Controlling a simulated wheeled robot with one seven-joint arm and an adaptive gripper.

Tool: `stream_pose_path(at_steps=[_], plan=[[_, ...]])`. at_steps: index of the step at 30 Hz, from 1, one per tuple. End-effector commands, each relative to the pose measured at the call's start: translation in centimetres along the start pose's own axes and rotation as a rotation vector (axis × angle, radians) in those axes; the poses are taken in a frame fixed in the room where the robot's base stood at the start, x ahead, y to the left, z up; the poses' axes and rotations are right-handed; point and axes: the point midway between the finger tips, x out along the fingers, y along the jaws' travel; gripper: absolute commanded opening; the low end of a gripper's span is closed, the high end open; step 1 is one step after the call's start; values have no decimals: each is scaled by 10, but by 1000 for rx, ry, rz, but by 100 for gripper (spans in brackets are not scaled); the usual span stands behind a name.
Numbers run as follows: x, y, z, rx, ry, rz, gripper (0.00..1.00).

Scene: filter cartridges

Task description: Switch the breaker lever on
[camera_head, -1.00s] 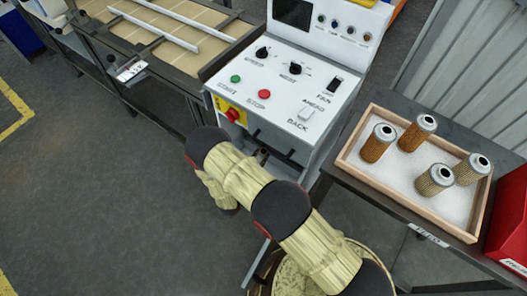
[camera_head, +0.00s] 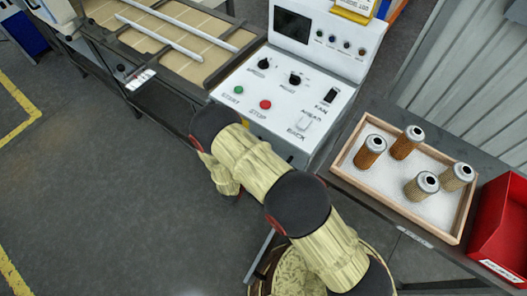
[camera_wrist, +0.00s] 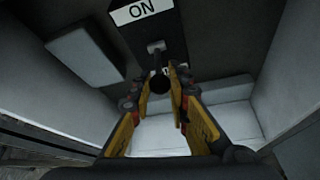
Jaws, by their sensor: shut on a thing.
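In the wrist view a white ON label (camera_wrist: 143,11) sits on a dark breaker plate (camera_wrist: 168,34). The breaker lever (camera_wrist: 157,48) comes out of the plate just below the label and ends in a round black knob (camera_wrist: 160,83). My gripper (camera_wrist: 161,93), with yellow and dark fingers, is closed around the knob end. In the head view my arm reaches under the front of the control console; the lever and my fingers are hidden there.
The white control console (camera_head: 286,95) stands above my arm. To its right are a wooden tray (camera_head: 400,199) with several filter cartridges and a red bin (camera_head: 502,225). A conveyor table (camera_head: 205,50) is at upper left. The floor (camera_head: 110,210) at left is clear.

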Motion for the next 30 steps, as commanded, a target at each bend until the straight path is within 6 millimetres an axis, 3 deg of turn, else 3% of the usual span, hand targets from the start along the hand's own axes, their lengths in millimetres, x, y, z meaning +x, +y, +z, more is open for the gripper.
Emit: stream_pose_path(at_steps=[1,12,29,30], plan=[[-3,2,7,6,31,-10,0],[-6,4,12,25,197,-50,0],[-6,3,12,28,228,-59,0],[-6,3,12,28,228,-59,19]])
